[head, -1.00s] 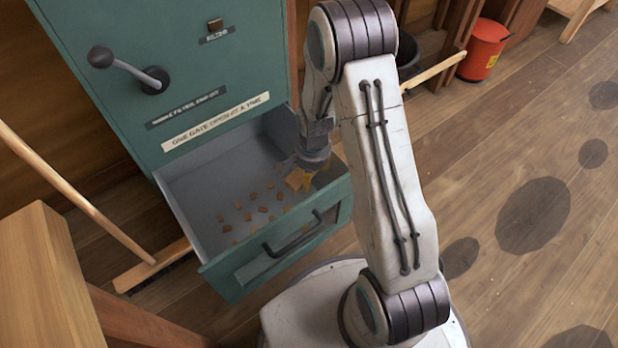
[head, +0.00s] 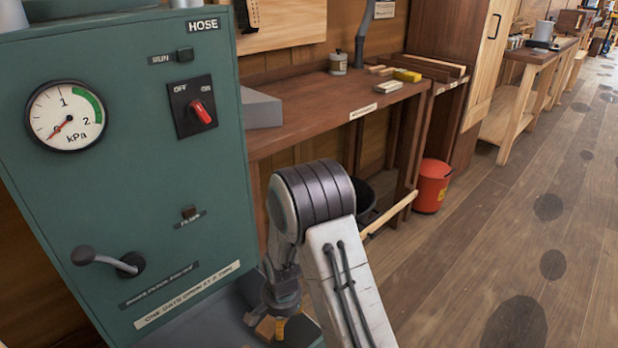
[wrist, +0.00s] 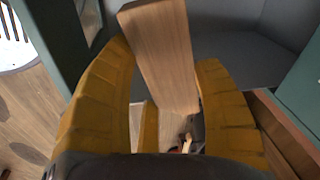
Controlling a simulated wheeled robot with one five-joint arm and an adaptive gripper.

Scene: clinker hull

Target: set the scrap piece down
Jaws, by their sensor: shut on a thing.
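The scrap piece (wrist: 160,50) is a plain, light-brown wooden block in the wrist view. My gripper (wrist: 165,80) has its yellow fingers on either side of the block and is shut on it. In the head view my gripper (head: 270,328) is low, at the bottom edge, beside the green cabinet (head: 150,215). Its fingertips and the block are mostly cut off or hidden there. The wrist view shows the grey inside of a drawer (wrist: 240,55) behind the block. I cannot tell whether the block touches anything below.
The cabinet carries a gauge (head: 66,117), a red-handled switch (head: 202,113) and a lever (head: 110,260). A brown workbench (head: 310,110) with small blocks on it stands behind my arm. A red bucket (head: 431,186) stands on the floor. The wooden floor at right is clear.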

